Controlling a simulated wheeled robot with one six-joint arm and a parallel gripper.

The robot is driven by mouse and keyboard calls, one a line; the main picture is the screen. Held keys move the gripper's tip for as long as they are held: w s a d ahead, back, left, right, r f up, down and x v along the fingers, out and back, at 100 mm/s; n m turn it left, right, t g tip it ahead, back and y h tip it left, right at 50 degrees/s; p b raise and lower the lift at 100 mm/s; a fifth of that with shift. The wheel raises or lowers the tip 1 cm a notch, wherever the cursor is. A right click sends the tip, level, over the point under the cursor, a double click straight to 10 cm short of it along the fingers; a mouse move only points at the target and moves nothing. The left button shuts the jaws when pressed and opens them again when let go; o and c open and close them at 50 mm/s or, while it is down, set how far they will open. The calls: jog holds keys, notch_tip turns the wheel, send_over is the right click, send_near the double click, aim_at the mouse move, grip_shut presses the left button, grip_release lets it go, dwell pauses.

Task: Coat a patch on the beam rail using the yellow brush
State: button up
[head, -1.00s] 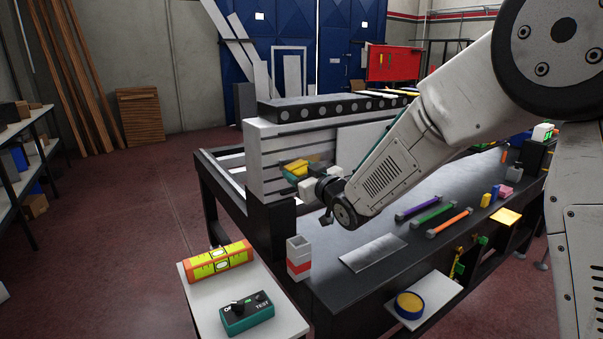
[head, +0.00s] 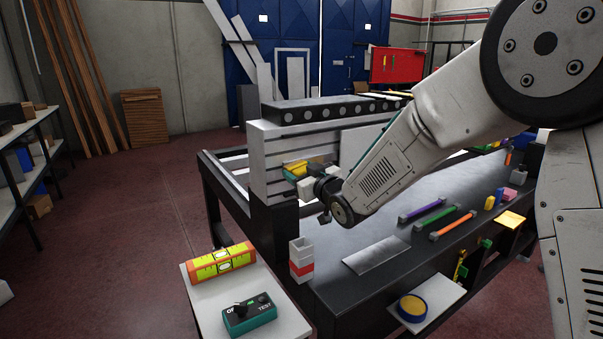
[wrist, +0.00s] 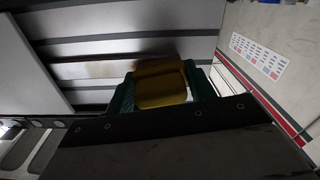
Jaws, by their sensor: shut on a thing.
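My gripper (head: 292,175) has green fingers and is shut on the yellow brush (head: 297,168), in front of the pale slatted beam rail (head: 275,150). In the wrist view the yellow brush (wrist: 160,84) sits between the green fingers (wrist: 160,95), its far side towards the rail (wrist: 105,47). A brownish patch (wrist: 105,70) shows on the rail beside the brush; I cannot tell whether the brush touches the surface. The brush's working end is hidden.
The rail stands on a dark table (head: 335,285) with purple, green and orange bars to the right. A red and white block (head: 301,262) is at the near corner. A side stand holds a spirit level (head: 222,262) and a green test box (head: 249,313).

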jog(key=shift+d, duration=0.1)
jog(key=shift+w+d, duration=1)
jog(key=shift+d, duration=0.45)
jog(key=shift+w+d, duration=1)
jog(key=shift+d, duration=0.45)
jog(key=shift+w+d, duration=1)
jog(key=shift+d, duration=0.45)
jog(key=shift+s+a, duration=1)
jog(key=shift+a, duration=0.5)
jog(key=shift+s+a, duration=0.95)
jog(key=shift+a, duration=0.55)
jog(key=shift+s+a, duration=1)
jog(key=shift+a, duration=0.5)
jog(key=v, duration=0.6)
jog(key=shift+s+d, duration=0.1)
